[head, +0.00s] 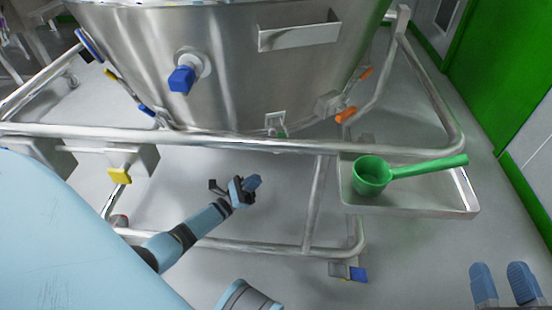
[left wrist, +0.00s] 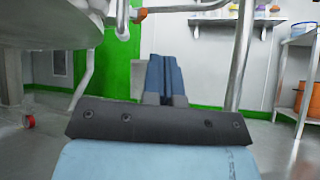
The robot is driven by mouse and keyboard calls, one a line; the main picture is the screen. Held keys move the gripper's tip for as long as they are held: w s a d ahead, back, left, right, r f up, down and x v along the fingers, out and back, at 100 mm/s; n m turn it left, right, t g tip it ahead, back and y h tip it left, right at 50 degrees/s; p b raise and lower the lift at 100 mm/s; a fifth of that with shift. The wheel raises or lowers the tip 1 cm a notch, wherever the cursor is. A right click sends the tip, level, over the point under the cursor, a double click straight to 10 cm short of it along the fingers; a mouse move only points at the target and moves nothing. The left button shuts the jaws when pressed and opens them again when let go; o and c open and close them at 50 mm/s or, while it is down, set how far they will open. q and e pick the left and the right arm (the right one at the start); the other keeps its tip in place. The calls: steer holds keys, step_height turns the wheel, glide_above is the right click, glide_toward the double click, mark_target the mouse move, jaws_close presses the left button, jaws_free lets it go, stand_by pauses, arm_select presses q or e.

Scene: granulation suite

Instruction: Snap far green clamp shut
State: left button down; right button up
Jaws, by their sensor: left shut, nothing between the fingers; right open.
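A small metal clamp (head: 276,119) with a green part sits low on the steel vessel, just behind the front rail. The rail hides some of it, and I cannot tell whether it is open or shut. My left gripper (head: 252,183) is shut and empty, below the rail and apart from the clamp. Its closed blue fingers (left wrist: 163,78) also show in the left wrist view, where I cannot make out a green clamp. My right gripper (head: 503,284) is open and empty at the bottom right, far from the clamp.
The steel vessel (head: 225,60) stands in a tubular frame (head: 230,140). A tray (head: 440,205) at the right holds a green scoop (head: 373,174). Blue (head: 181,79), orange (head: 346,115) and yellow (head: 119,175) handles are around the vessel and frame. Open floor shows below the rail.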

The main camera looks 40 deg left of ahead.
mark_target(281, 135)
arm_select(q)
steer(key=x, duration=0.4)
steer(key=s+r+x, duration=0.1)
steer(key=x, duration=0.3)
steer(key=a+r+x, duration=0.1)
steer(key=x, duration=0.3)
steer(key=shift+s+r+b, duration=0.2)
steer(key=shift+s+b, duration=0.05)
steer(key=shift+b, duration=0.15)
arm_select(e)
steer(key=shift+w+d+n, duration=0.1)
steer(key=shift+d+n, duration=0.05)
steer(key=shift+n, duration=0.15)
steer(key=shift+r, duration=0.2)
